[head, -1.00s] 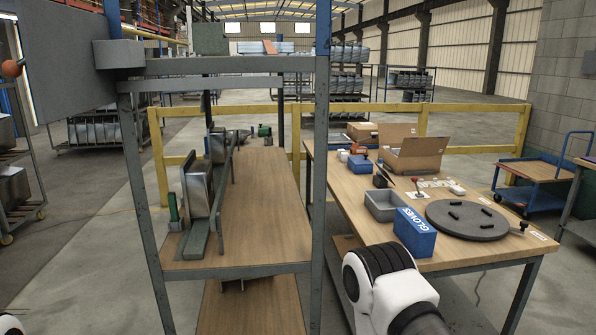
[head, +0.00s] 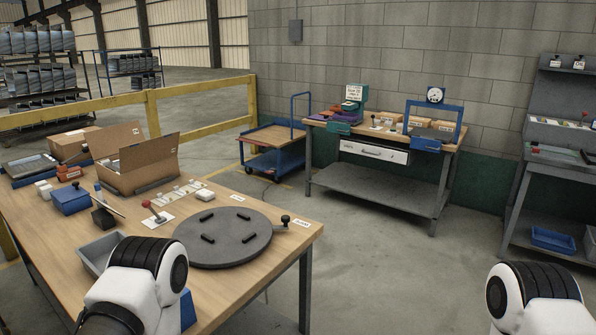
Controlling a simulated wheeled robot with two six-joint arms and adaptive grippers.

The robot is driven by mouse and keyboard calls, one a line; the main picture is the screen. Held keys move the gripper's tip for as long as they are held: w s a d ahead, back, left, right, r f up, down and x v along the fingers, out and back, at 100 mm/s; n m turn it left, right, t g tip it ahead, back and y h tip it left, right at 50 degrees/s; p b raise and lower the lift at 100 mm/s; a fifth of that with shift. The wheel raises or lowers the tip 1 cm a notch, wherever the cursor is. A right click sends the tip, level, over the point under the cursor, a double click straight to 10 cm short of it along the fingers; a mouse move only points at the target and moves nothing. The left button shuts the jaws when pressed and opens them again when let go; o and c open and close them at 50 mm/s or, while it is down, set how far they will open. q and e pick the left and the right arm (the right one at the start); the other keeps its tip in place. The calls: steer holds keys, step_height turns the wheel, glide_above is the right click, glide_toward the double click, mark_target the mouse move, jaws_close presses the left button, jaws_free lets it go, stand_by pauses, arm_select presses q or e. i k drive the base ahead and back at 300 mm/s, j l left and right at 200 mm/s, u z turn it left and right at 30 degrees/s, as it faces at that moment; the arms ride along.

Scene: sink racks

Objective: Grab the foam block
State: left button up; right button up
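I cannot make out a foam block for certain in the head view. The wooden workbench (head: 60,215) at the left holds a round dark grey turntable (head: 223,238), an open cardboard box (head: 137,166), a small blue box (head: 70,200) and a grey bin (head: 92,262). My own white and black arm parts show at the bottom left and bottom right. Neither gripper shows. The left arm part covers some of the bench's front and most of a blue box (head: 188,312) there.
Open concrete floor (head: 370,270) lies between the workbench and a second bench (head: 375,184) at the back wall. A blue cart (head: 272,145) stands left of that bench. A grey station (head: 555,155) stands at the right. A yellow rail (head: 200,96) runs behind the workbench.

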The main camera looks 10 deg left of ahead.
mark_target(45, 191)
steer(key=i+l+z, duration=0.3)
steer(key=i+z, duration=0.15)
steer(key=i, duration=0.55)
steer(key=i+z, duration=0.5)
steer(key=i, duration=0.5)
steer(key=i+u, duration=0.25)
steer(key=i, duration=0.3)
steer(key=i+u, duration=0.25)
steer(key=i, duration=0.3)
steer(key=i+l+u, duration=0.25)
steer(key=i, duration=0.3)
steer(key=i+l+u, duration=0.25)
steer(key=i, duration=0.25)
steer(key=i+j+u, duration=0.3)
steer(key=u, duration=0.15)
steer(key=i+j+u, duration=0.1)
steer(key=i+u, duration=0.8)
steer(key=i+l+u, duration=0.15)
steer(key=i+u, duration=0.35)
steer(key=k, duration=0.1)
